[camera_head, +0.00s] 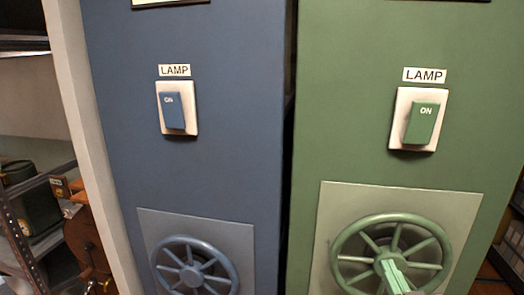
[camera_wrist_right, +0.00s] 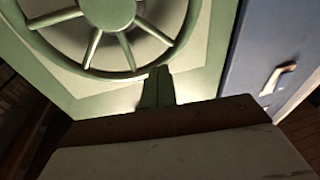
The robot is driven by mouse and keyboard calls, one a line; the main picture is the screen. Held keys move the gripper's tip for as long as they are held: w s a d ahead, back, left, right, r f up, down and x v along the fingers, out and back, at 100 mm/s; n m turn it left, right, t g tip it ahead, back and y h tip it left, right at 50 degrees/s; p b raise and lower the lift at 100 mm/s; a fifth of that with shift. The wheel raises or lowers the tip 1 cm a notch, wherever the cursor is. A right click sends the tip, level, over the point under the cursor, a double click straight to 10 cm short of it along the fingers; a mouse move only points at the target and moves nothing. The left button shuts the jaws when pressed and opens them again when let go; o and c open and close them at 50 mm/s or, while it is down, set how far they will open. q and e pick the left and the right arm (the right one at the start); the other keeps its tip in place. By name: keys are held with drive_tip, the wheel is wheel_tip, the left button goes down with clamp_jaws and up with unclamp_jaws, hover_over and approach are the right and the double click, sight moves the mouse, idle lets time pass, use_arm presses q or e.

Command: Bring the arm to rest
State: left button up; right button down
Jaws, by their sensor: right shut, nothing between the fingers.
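My right gripper (camera_head: 394,277) is shut and empty. In the head view its fingers show at the bottom edge, in front of the lower part of the green handwheel (camera_head: 345,246) on the green cabinet (camera_head: 345,130). In the right wrist view the closed fingers (camera_wrist_right: 158,86) reach up to the rim of the green handwheel (camera_wrist_right: 84,71). I cannot tell whether they touch it. Most of the right arm is out of the head view. My left gripper is in neither view.
A blue cabinet (camera_head: 225,120) stands left of the green one, with a blue handwheel (camera_head: 193,268) low on it. A blue lamp switch (camera_head: 173,110) and a green lamp switch (camera_head: 422,123) sit above the wheels. Metal shelving (camera_head: 18,228) is at the far left.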

drive_tip(key=s+a+f+n+g+y, duration=0.1)
drive_tip(key=s+f+g, duration=0.25)
drive_tip(key=f, duration=0.35)
drive_tip(key=s+a+f+g, duration=0.1)
drive_tip(key=s+f+g, duration=0.25)
drive_tip(key=f, duration=0.25)
drive_tip(key=s+f+g, duration=0.9)
drive_tip(key=s+f, duration=0.1)
drive_tip(key=s, duration=0.4)
wheel_tip(320, 180, down, 24)
drive_tip(key=s+g+b, duration=0.1)
drive_tip(key=s+d+f+g+b, duration=0.1)
drive_tip(key=s+d+f, duration=0.2)
drive_tip(key=s+f, duration=1.3)
drive_tip(key=shift+s+d+f+n+h+b, duration=0.2)
drive_tip(key=shift+s+f+n+h+b, duration=0.15)
drive_tip(key=shift+f, duration=0.4)
